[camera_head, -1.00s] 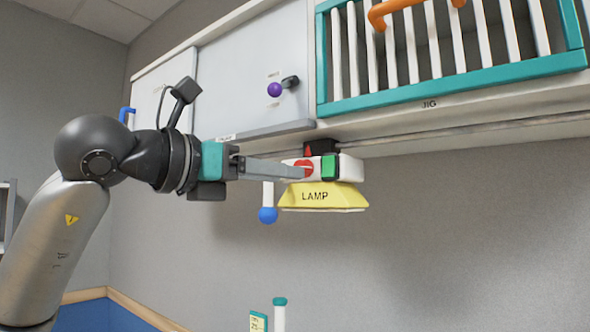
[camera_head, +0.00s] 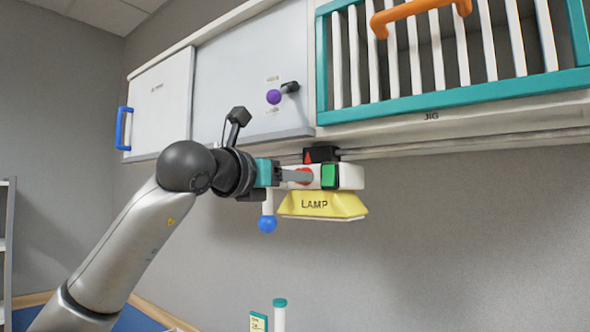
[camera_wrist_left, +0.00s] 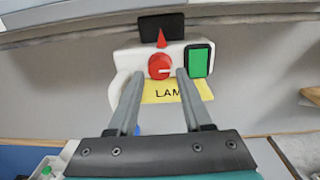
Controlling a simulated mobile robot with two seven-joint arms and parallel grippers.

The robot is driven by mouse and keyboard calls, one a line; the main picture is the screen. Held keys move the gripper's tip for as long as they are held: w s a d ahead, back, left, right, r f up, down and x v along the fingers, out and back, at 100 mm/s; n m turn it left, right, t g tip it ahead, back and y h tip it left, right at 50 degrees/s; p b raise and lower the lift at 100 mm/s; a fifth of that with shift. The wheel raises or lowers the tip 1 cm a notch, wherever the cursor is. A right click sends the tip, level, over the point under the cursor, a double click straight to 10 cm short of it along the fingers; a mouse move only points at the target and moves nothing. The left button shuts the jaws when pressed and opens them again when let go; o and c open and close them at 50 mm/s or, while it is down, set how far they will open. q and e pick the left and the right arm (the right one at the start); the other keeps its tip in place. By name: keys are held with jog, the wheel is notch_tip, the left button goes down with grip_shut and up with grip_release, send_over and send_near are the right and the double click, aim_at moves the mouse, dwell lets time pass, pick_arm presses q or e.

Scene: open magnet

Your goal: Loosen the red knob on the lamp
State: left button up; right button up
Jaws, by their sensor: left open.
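The lamp (camera_head: 322,204) has a yellow shade marked LAMP and a white body, and hangs under the cabinet. Its red knob (camera_wrist_left: 160,66) is round with a white mark, left of a green button (camera_wrist_left: 199,62); in the head view the knob (camera_head: 305,176) is partly hidden by my gripper. A red pointer (camera_wrist_left: 161,38) stands above the knob. My left gripper (camera_wrist_left: 156,84) is open, its fingers pointing at the lamp, one on each side of the knob's lower part. I cannot tell whether they touch it. My right gripper is not in view.
A blue ball on a white rod (camera_head: 267,223) hangs just left of the lamp, below my gripper. Above are a cabinet door with a purple knob (camera_head: 273,97) and a teal-framed rack (camera_head: 450,97) marked JIG. The wall below is clear.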

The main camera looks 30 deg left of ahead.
pick_arm(q)
jog(key=shift+w, duration=0.85)
jog(key=shift+c, duration=0.2)
grip_shut()
